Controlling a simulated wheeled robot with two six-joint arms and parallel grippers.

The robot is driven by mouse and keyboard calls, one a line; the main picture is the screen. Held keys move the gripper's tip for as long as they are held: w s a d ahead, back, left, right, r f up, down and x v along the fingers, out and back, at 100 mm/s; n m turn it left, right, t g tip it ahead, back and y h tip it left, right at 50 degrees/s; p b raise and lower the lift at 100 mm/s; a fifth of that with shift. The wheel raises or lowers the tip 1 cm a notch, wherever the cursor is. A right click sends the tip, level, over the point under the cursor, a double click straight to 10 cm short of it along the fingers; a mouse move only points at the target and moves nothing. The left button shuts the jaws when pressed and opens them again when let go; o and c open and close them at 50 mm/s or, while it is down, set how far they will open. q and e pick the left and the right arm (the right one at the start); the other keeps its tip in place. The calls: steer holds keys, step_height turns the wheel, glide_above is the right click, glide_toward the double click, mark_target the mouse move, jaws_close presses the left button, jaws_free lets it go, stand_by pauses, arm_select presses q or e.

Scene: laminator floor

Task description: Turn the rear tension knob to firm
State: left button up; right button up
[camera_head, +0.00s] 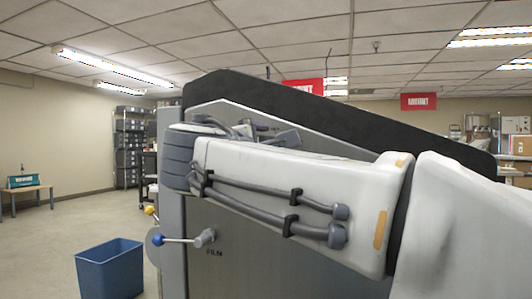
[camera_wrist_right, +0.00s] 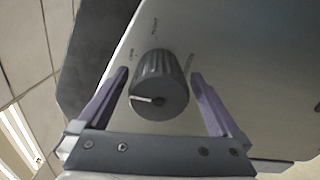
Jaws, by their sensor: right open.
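The tension knob (camera_wrist_right: 160,72) is a dark grey ribbed cylinder on the light panel of the machine (camera_wrist_right: 240,60), in the right wrist view. A white pointer line on its face runs toward the left in that view. Small labels stand around it, too small to read. My right gripper (camera_wrist_right: 160,77) is open, with one purple finger on each side of the knob. Gaps show between the fingers and the knob. In the head view my right arm crosses in front of the grey machine (camera_head: 250,265), and the knob is not discernible there. My left gripper is not in view.
A blue bin (camera_head: 109,270) stands on the floor at the left. A lever with a blue ball (camera_head: 159,240) sticks out of the machine's left side, near a yellow ball (camera_head: 149,210). A shelf rack (camera_head: 132,147) and a small table (camera_head: 28,190) stand farther back.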

steer(key=v, duration=0.9)
steer(key=shift+s, duration=0.25)
steer(key=s+d+f+g+y, duration=0.15)
steer(key=f+g, duration=0.25)
steer(key=f, duration=0.8)
steer(key=d+f+g+y, duration=0.15)
steer(key=f+g, duration=0.25)
steer(key=f, duration=0.8)
steer(key=s+d+f+m+g+y, duration=0.2)
steer(key=s+d+f+m+g, duration=0.15)
steer(key=s+f, duration=0.6)
steer(key=s+d+f+m+g+y, duration=0.1)
steer(key=s+d+f+m+g, duration=0.1)
steer(key=s+f+m+g, duration=0.55)
step_height(320, 180, up, 22)
steer(key=s+n+t+p, duration=0.1)
steer(key=s+n+p, duration=0.1)
steer(key=p, duration=2.4)
steer(key=shift+a+t+y, duration=0.2)
steer(key=shift+t+y, duration=0.1)
steer(key=shift+t, duration=0.1)
